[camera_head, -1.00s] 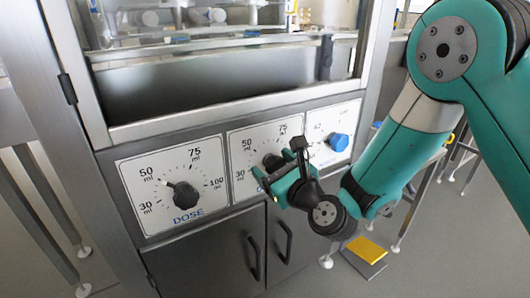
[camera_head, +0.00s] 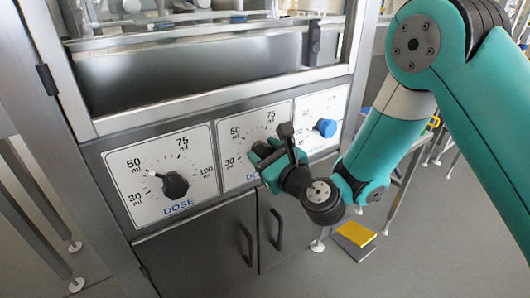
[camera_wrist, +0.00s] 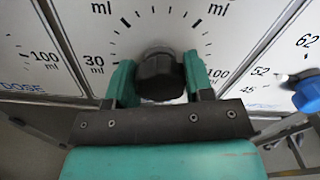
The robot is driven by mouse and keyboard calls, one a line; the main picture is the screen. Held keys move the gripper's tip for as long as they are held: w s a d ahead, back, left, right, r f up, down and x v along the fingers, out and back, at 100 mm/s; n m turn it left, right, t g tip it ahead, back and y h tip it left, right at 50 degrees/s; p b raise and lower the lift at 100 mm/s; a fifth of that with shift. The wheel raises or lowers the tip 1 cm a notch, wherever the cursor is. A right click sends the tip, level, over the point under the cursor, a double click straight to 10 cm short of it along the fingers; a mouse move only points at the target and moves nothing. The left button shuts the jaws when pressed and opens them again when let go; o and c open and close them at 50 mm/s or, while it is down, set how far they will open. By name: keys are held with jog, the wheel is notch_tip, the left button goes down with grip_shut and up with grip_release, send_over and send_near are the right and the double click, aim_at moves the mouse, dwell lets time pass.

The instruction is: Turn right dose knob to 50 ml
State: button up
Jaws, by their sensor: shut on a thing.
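The right dose dial plate (camera_head: 232,170) is white with black marks and stands on the machine's front, in the middle of three plates. Its black knob (camera_wrist: 160,75) shows in the wrist view between the two green fingers of my gripper (camera_wrist: 160,85). My gripper is shut on this knob, one finger on each side. In the head view my gripper (camera_head: 268,158) hides most of the knob. The knob's pointer cannot be seen, so its setting cannot be read. The 30 ml mark lies left of the knob in the wrist view.
The left dose knob (camera_head: 175,184) has its white pointer near 50 ml. A blue knob (camera_head: 326,127) sits on the plate to the right. Cabinet doors (camera_head: 215,250) with handles are below. A yellow-topped step (camera_head: 356,234) stands on the floor at right.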

jog(key=n, duration=0.3)
jog(key=shift+n, duration=0.4)
jog(key=n, duration=0.3)
jog(key=shift+s+a+n, duration=0.1)
jog(key=shift+a+n, duration=0.05)
jog(key=shift+n, duration=0.15)
jog(key=n, duration=0.3)
jog(key=shift+n+b, duration=0.3)
jog(key=shift+n, duration=0.1)
jog(key=n, duration=0.4)
jog(key=shift+f, duration=0.15)
jog(key=n+b, duration=0.1)
jog(key=n, duration=0.3)
jog(key=shift+a+f, duration=0.1)
jog(key=shift+f, duration=0.05)
jog(key=n, duration=0.3)
jog(key=shift+f+n+b, duration=0.15)
jog(key=shift+n+b, duration=0.15)
jog(key=shift+b, duration=0.1)
jog(key=n+b, duration=0.2)
jog(key=n, duration=0.4)
jog(key=shift+f+b, duration=0.2)
jog(key=shift+b, duration=0.2)
jog(key=shift+d, duration=0.2)
